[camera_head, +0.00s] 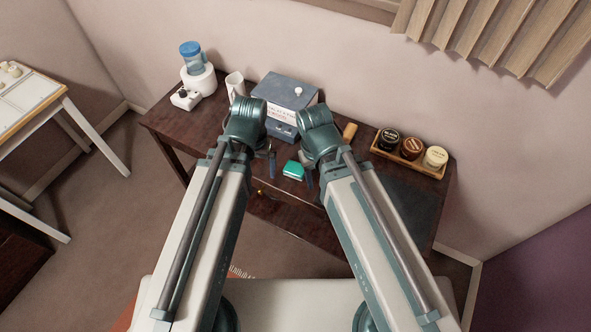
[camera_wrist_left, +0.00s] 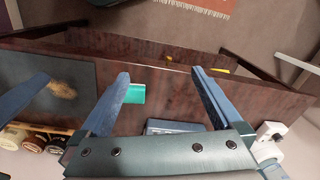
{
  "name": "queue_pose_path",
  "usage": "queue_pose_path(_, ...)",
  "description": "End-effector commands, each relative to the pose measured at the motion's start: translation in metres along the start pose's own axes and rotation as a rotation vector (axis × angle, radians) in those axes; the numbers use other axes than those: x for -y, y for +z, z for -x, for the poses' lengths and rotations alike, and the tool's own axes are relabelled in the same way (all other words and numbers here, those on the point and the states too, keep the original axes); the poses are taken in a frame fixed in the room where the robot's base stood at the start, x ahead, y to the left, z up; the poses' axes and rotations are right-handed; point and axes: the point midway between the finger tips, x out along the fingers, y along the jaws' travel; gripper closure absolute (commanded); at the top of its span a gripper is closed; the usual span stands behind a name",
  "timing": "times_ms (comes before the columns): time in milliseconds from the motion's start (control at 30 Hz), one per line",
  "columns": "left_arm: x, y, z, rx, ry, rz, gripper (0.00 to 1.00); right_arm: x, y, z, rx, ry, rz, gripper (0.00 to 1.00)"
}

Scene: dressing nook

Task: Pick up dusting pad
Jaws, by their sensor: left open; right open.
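A small teal pad with a pale edge, which looks like the dusting pad (camera_head: 293,170), lies on the dark wooden table near its front edge. In the left wrist view the teal pad (camera_wrist_left: 136,93) shows between my left fingers, beside the left-hand one and partly covered by it. My left gripper (camera_head: 265,176) is open and empty, just left of the pad; its spread fingers also show in the left wrist view (camera_wrist_left: 158,75). My right gripper (camera_head: 308,178) is just right of the pad, open, its fingers partly hidden.
A grey-blue box (camera_head: 285,93) stands behind the grippers. A wooden tray (camera_head: 408,163) with three jars is at the right, a white appliance (camera_head: 199,82) at the left. A dark mat (camera_wrist_left: 50,82) bears a tan smudge. The table's front edge is close to the pad.

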Motion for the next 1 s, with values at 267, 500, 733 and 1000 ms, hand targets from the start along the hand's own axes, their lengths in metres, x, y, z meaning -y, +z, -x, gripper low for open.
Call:
queue_pose_path(267,0.033,-0.037,-0.010,-0.047,0.031,-0.169,0.00,0.001,-0.001,-0.008,0.000,0.000,0.000,0.50)
queue_pose_path(500,0.017,-0.063,-0.010,-0.051,0.032,-0.530,0.00,0.001,-0.001,-0.009,0.000,0.000,0.000,0.50)
queue_pose_path(733,-0.025,-0.096,-0.008,-0.045,0.032,-1.076,0.00,0.001,-0.001,-0.009,0.000,0.000,0.000,0.50)
queue_pose_path(1000,-0.071,-0.122,-0.006,-0.040,0.036,-1.644,0.00,0.001,-0.001,-0.009,0.000,0.000,0.000,0.50)
